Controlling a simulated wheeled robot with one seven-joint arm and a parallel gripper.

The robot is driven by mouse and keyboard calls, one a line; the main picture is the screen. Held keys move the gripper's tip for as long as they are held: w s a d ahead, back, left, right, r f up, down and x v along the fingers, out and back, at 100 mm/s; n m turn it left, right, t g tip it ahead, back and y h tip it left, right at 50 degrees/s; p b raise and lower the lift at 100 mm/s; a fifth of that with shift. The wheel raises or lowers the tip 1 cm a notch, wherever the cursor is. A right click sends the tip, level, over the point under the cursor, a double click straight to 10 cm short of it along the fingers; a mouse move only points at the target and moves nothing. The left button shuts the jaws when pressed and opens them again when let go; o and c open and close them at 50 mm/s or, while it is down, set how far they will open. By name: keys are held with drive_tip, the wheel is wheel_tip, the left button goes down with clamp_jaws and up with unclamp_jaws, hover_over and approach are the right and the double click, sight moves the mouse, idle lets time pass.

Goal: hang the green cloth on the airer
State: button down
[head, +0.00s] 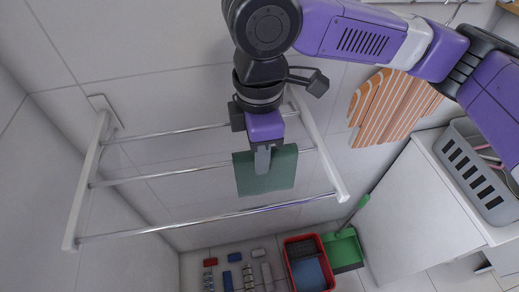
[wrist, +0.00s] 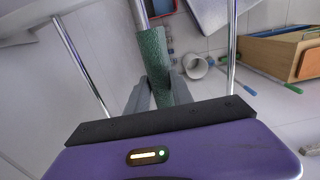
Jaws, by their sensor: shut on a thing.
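The airer (head: 76,205) is a wall-mounted frame with white side arms and three chrome bars. The green cloth (head: 268,180) is at its middle bar, towards the right end, and covers a stretch of that bar. My gripper (head: 263,158) points down from above and is shut on the cloth's upper part. In the wrist view the cloth (wrist: 154,50) is a narrow green strip between my fingers (wrist: 155,92), in line with the middle bar (wrist: 140,14). The outer bars pass on either side. I cannot tell whether the cloth's weight rests on the bar.
Below are a red crate (head: 289,241), a green dustpan (head: 343,250) and several small items on the floor. The airer's left half is clear.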

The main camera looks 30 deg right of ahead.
drive_tip(key=c, duration=1)
unclamp_jaws()
drive_tip(key=shift+c, duration=0.2)
